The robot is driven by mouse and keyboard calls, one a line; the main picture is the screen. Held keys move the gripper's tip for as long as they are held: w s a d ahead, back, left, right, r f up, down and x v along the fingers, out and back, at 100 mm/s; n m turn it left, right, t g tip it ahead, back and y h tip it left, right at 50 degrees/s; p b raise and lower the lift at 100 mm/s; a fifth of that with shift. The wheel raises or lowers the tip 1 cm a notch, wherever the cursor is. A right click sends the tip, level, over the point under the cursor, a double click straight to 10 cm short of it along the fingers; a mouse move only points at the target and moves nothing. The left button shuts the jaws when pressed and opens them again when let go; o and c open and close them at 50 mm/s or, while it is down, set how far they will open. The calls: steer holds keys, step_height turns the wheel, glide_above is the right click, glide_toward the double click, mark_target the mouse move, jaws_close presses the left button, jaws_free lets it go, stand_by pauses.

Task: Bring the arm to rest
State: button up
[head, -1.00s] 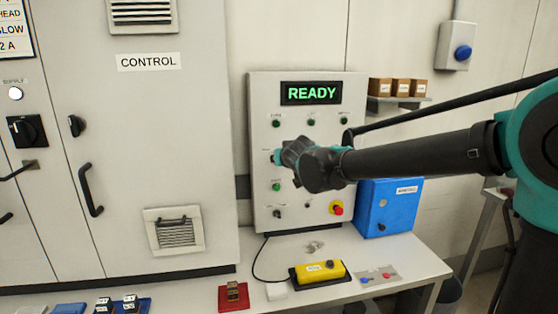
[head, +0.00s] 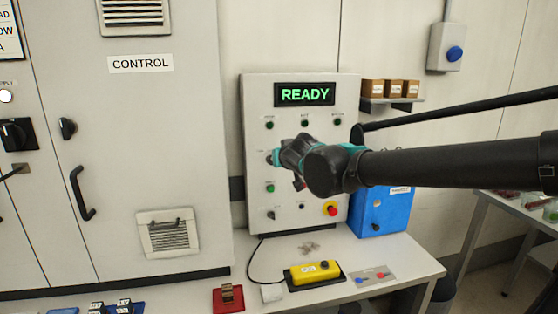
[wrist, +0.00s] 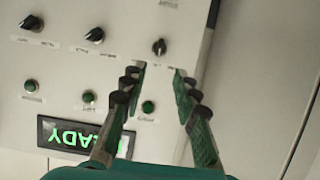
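My gripper (wrist: 158,75) shows in the wrist view with its two fingers apart and nothing between them. Its fingertips point toward the grey control panel (wrist: 60,60), which appears upside down there. In the head view my arm reaches in from the right, and its wrist is in front of the middle of the panel (head: 258,95); the fingers are hidden there. The panel display (head: 305,94) reads READY in green. Whether the fingers touch the panel cannot be told.
A blue box (head: 385,212), a yellow pendant (head: 315,272) and a red tray (head: 228,300) are on the table (head: 400,260). A red stop button (head: 332,209) is low on the panel. A shelf (head: 392,100) with small boxes is right of it. A control cabinet (head: 120,180) stands left.

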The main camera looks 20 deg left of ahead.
steer(key=d+f+m+g+h, duration=0.1)
steer(key=d+f+h, duration=0.1)
steer(key=d+f, duration=0.5)
steer(key=d+f+m+h, duration=0.2)
steer(key=d+f, duration=0.2)
steer(key=d, duration=0.8)
steer(key=d+f+m+g+h, duration=0.1)
steer(key=d+f+h, duration=0.1)
steer(key=d+f, duration=0.5)
steer(key=s+d+f+m+g, duration=0.1)
steer(key=s+d+f+g, duration=0.1)
steer(key=s+d+f, duration=0.5)
steer(key=s+d+f+m+g+h, duration=0.1)
steer(key=s+d+f+g, duration=0.2)
steer(key=s+d+f, duration=0.4)
steer(key=s+d, duration=0.4)
steer(key=d, duration=0.1)
steer(key=shift+s+d+f, duration=0.15)
steer(key=shift+s+d, duration=0.15)
